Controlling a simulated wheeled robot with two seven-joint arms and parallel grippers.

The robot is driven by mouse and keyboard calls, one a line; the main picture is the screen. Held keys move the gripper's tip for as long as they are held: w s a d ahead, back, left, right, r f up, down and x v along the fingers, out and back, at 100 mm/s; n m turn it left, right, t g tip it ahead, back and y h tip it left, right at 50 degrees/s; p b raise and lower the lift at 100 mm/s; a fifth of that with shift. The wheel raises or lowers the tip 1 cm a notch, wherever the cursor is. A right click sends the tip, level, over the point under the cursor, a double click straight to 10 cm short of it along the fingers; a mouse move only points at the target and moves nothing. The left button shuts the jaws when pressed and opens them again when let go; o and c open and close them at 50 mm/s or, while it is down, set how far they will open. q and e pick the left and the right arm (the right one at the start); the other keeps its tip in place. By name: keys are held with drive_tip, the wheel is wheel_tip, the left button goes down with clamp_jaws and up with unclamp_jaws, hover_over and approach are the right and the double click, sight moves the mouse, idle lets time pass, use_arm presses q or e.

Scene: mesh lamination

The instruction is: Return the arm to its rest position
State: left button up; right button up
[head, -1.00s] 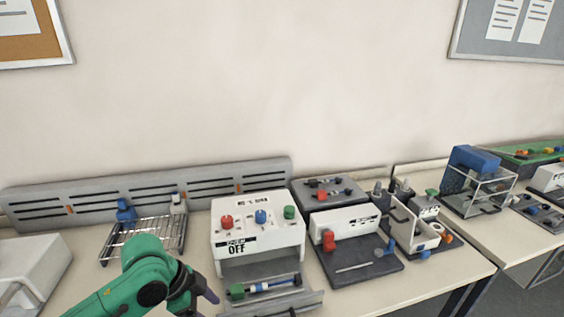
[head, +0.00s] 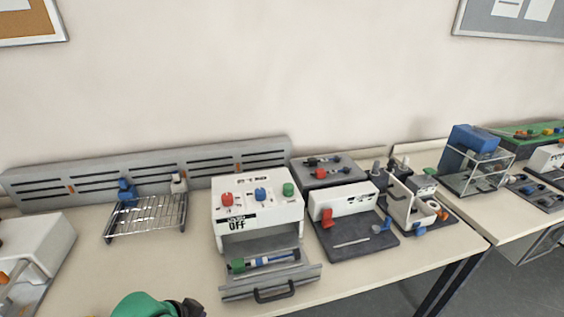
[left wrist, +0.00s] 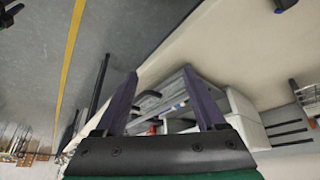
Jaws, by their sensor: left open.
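My left arm (head: 150,305) shows only as a green and black part at the bottom edge of the head view; its fingertips are out of that view. In the left wrist view my left gripper (left wrist: 165,95) is open, its two dark fingers apart with nothing between them. Beyond the fingers is the grey drawer (left wrist: 180,100) of the white machine. In the head view the white machine (head: 258,190) reads OFF, and its drawer (head: 268,279) stands open with a green, white and blue piece (head: 265,261) in it. My right gripper is not in view.
A wire rack (head: 146,216) stands left of the machine, and a white device (head: 28,255) sits at the far left. A dark tray (head: 355,240) with tools lies to the right. The table (head: 390,275) is clear at its front right.

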use_arm(q)
drive_tip(key=s+a+f+n+g+y, duration=0.1)
drive_tip(key=s+a+f+n+y, duration=0.2)
drive_tip(key=s+a+n, duration=0.3)
wheel_tip(320, 180, down, 23)
drive_tip(key=s+m+g, duration=0.1)
drive_tip(key=s+m, duration=0.1)
drive_tip(key=s, duration=0.1)
drive_tip(key=s+a+f, duration=0.1)
drive_tip(key=s+f, duration=0.6)
drive_tip(key=s, duration=0.1)
drive_tip(key=s+a+f+g, duration=0.1)
drive_tip(key=s+a+f, duration=0.1)
drive_tip(key=s+f, duration=0.5)
drive_tip(key=shift+s+a+f, duration=0.25)
drive_tip(key=shift+s, duration=0.5)
